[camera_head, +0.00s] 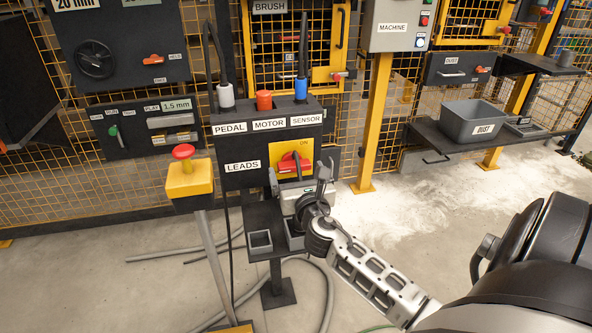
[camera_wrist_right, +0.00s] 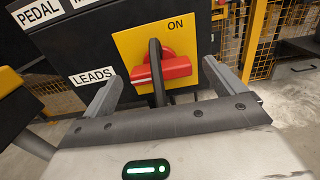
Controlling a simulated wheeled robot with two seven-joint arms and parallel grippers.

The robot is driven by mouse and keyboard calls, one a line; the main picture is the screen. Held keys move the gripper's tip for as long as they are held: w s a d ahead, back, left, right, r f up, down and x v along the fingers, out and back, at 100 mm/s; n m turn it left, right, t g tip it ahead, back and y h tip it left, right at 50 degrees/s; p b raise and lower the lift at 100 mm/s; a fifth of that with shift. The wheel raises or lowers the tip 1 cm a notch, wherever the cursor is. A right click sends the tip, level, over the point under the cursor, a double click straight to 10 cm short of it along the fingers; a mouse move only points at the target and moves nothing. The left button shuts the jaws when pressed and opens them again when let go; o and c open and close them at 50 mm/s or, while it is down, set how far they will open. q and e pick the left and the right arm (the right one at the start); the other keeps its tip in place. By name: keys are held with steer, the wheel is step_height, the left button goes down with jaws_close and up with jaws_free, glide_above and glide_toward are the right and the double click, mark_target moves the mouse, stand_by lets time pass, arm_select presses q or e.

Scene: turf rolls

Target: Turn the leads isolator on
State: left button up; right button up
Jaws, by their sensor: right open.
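The leads isolator is a red rotary handle (camera_head: 288,164) on a yellow plate (camera_head: 305,147) marked ON, beside the LEADS label on a black box. In the right wrist view the red handle (camera_wrist_right: 172,69) lies roughly crosswise, with a dark upright bar or loop across its middle. The ON mark is at the plate's upper right. My right gripper (camera_head: 299,172) is in front of the plate. In its wrist view the open gripper (camera_wrist_right: 162,74) has one finger on each side of the handle, with visible gaps. Contact is not visible. My left gripper is out of view.
A yellow pedestal with a red button (camera_head: 183,152) stands left. Small grey trays (camera_head: 260,241) sit below the plate. A grey DUST bin (camera_head: 473,121) is on a shelf at right.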

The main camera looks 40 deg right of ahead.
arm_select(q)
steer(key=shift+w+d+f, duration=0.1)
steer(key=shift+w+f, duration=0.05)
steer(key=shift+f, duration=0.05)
arm_select(e)
steer(key=shift+x, duration=0.9)
steer(key=shift+c, duration=0.3)
steer(key=c, duration=0.9)
